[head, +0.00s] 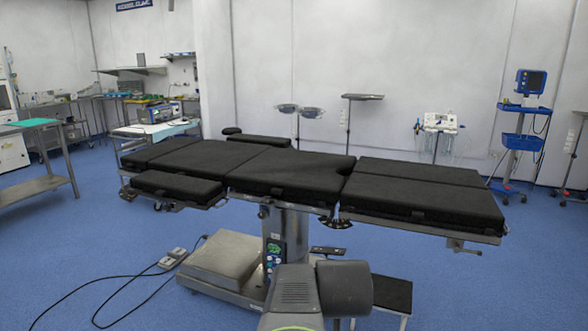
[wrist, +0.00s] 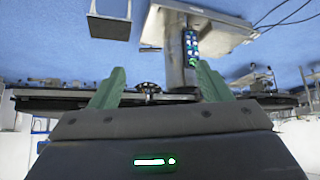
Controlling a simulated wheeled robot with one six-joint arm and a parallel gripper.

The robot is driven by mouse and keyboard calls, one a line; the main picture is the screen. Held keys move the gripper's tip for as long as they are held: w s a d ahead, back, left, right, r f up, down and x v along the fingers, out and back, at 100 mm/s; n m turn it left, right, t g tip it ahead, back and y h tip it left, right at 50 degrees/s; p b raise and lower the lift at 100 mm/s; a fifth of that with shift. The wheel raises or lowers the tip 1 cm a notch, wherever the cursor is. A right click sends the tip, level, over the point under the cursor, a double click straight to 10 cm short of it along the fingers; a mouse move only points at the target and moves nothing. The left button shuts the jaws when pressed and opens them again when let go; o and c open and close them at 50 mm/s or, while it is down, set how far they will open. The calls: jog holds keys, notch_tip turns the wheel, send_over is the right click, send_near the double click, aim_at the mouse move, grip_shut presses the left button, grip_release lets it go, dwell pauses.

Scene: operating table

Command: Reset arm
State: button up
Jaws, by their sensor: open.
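My gripper (wrist: 158,90) shows in the wrist view with its two green fingers spread apart and nothing between them. The wrist picture is upside down, with the blue floor at the top. In the head view, part of my arm shows at the bottom centre, and the gripper itself is not visible there. The operating table (head: 290,175) with black pads stands ahead across the middle of the head view. Its column also shows in the wrist view (wrist: 178,60), beyond the fingers.
A step stool (head: 392,292) stands at the table's front right. A foot pedal (head: 172,258) with black cables lies on the floor at left. A blue monitor stand (head: 522,140) is at back right, and a steel side table (head: 45,185) at far left. Floor at front left is mostly open.

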jog(key=shift+s+a+r+p, duration=0.1)
jog(key=shift+s+a+p, duration=0.1)
jog(key=shift+s, duration=0.3)
jog(key=shift+s+a+p, duration=0.1)
jog(key=shift+s+p, duration=0.05)
jog(key=shift+s, duration=0.3)
jog(key=shift+r, duration=0.15)
